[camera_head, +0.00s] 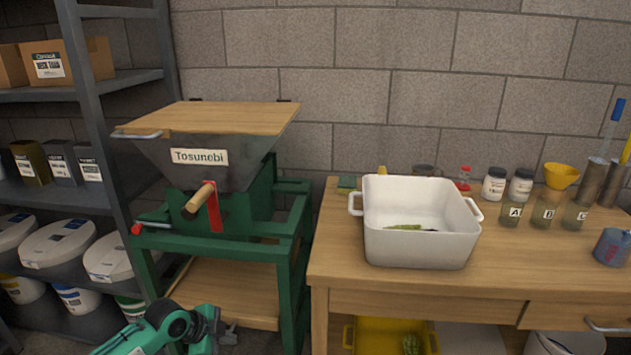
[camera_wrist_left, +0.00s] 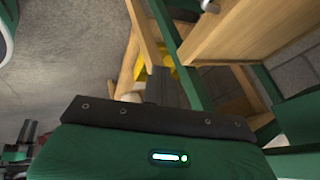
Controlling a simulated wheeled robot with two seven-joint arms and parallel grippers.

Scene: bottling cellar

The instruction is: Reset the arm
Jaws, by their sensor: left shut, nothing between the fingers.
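My left arm (camera_head: 165,330) comes in at the bottom left of the head view, low in front of the green machine stand. My right gripper is in neither view.
A green-framed mill (camera_head: 205,160) labelled Tosunobi stands behind my left arm. Right of it is a wooden table (camera_head: 340,265) with a white tub (camera_head: 420,245), jars and a yellow funnel (camera_head: 561,175). A yellow crate (camera_head: 390,335) sits below. Grey shelves (camera_head: 95,110) stand left.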

